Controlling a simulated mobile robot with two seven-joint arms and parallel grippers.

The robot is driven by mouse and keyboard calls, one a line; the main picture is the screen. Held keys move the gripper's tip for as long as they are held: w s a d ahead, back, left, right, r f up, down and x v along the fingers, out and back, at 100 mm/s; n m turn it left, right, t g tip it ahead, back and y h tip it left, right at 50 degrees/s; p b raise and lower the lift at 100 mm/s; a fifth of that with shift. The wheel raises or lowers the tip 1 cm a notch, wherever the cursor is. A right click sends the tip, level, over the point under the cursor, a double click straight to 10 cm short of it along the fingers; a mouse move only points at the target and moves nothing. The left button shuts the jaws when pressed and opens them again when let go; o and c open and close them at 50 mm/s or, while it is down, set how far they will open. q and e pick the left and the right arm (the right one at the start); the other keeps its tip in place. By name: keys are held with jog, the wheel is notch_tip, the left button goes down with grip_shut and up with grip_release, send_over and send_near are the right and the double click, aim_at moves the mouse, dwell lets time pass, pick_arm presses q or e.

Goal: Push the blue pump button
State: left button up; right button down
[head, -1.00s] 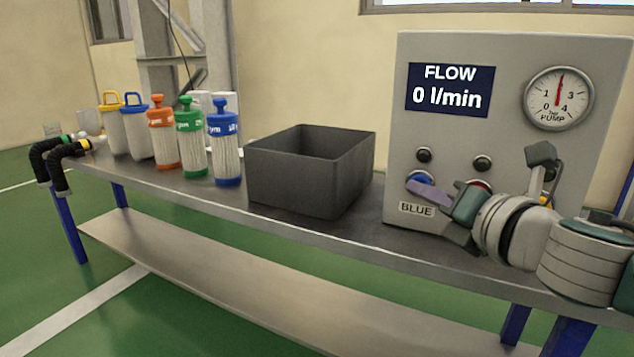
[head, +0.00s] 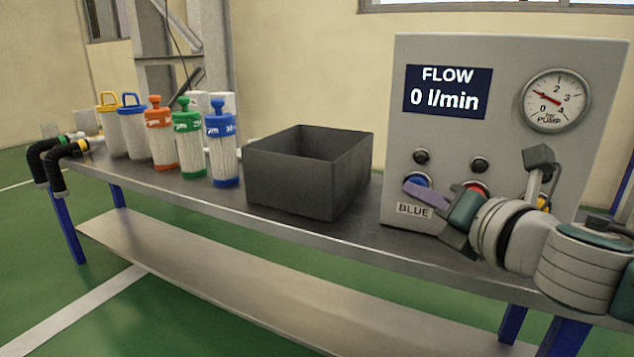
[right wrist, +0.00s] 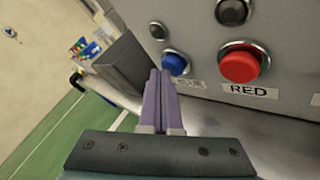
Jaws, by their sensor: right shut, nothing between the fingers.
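The grey pump panel (head: 420,140) stands on the bench. Its blue button (head: 418,179) is at the lower left above a label reading BLUE, partly covered by my right gripper. My right gripper (head: 413,187) is shut and empty, its purple fingertips just in front of the button's lower part. In the right wrist view the shut fingers (right wrist: 158,85) lie just left of the blue button (right wrist: 176,64), which stands out from its collar. I cannot tell whether they touch. The panel display (head: 448,91) reads FLOW 0 l/min. My left gripper is not in view.
A red button (right wrist: 240,64) is right of the blue one, a yellow one (head: 544,203) further right, partly hidden by my wrist. An open dark grey bin (head: 290,185) stands left of the panel. Several filter canisters (head: 187,145) stand further left on the bench (head: 330,239).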

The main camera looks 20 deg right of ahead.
jog(key=s+a, duration=0.1)
jog(key=a, duration=0.1)
jog(key=s+a+p, duration=0.1)
jog(key=s+a, duration=0.1)
jog(key=shift+s, duration=0.25)
jog(key=shift+r, duration=0.15)
jog(key=s+r+m+g+h+p, duration=0.2)
jog(key=s+r+m+g+p, duration=0.15)
jog(key=r+m+p, duration=0.6)
jog(key=s+r+m+g+h+p, duration=0.15)
jog(key=s+r+m+p, duration=0.35)
jog(key=r+p, duration=0.95)
jog(key=s+a+r+m+g+y+p, duration=0.25)
jog(key=s+r+m+p, duration=0.2)
jog(key=r+p, duration=0.45)
jog(key=s+a+r+m+g+y+p, duration=0.1)
jog(key=s+a+r+m+g+p, duration=0.35)
jog(key=p, duration=0.75)
jog(key=s+a+r+m+g+y+p, duration=0.1)
jog(key=s+a+r+m+y+p, duration=0.15)
jog(key=s+r+p, duration=0.6)
notch_tip(320, 180, up, 35)
jog(key=w+h+p, duration=0.1)
jog(key=p, duration=3.4)
jog(key=shift+w+d+f+p, duration=0.15)
jog(key=shift+w+d+p, duration=0.15)
jog(key=shift+d, duration=0.1)
